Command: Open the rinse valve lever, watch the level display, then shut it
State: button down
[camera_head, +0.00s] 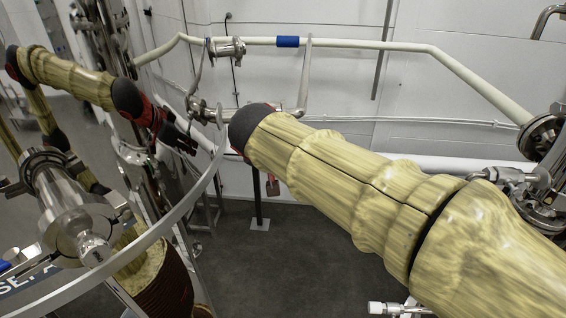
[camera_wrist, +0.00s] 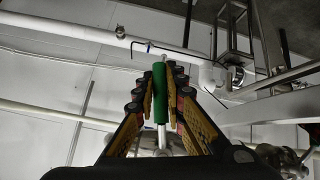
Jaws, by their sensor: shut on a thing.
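A green lever handle (camera_wrist: 160,92) stands lengthwise between the fingers of my gripper (camera_wrist: 163,84) in the wrist view. The fingers, with yellow ribbed pads, lie on both sides of the handle and are shut on it. A thin metal stem shows at the handle's lower end. In the head view my gripper (camera_head: 182,138) is a small dark shape left of centre, near a metal frame. The green handle cannot be made out there. No level display can be made out in either view.
A pale pipe (camera_head: 370,45) with a blue band (camera_head: 288,42) runs along the white wall. A curved metal rail (camera_head: 180,215) crosses the left side. A steel fitting (camera_head: 75,215) stands at the lower left. Grey floor (camera_head: 290,270) shows clear in the lower middle.

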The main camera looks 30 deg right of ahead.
jog(key=shift+w+a+f+m+t+y+b, duration=0.15)
jog(key=shift+a+m+t+y+b, duration=0.1)
jog(key=shift+a+y, duration=0.2)
jog(key=shift+w+a+f+m+t+y+b, duration=0.15)
jog(key=shift+a+m+y, duration=0.15)
jog(key=shift+y, duration=0.15)
jog(key=c, duration=1.8)
grip_release()
jog(key=shift+a+r, duration=0.1)
jog(key=shift+r, duration=0.05)
jog(key=v, duration=1.2)
jog(key=shift+w+n, duration=0.1)
jog(key=shift+n, duration=0.15)
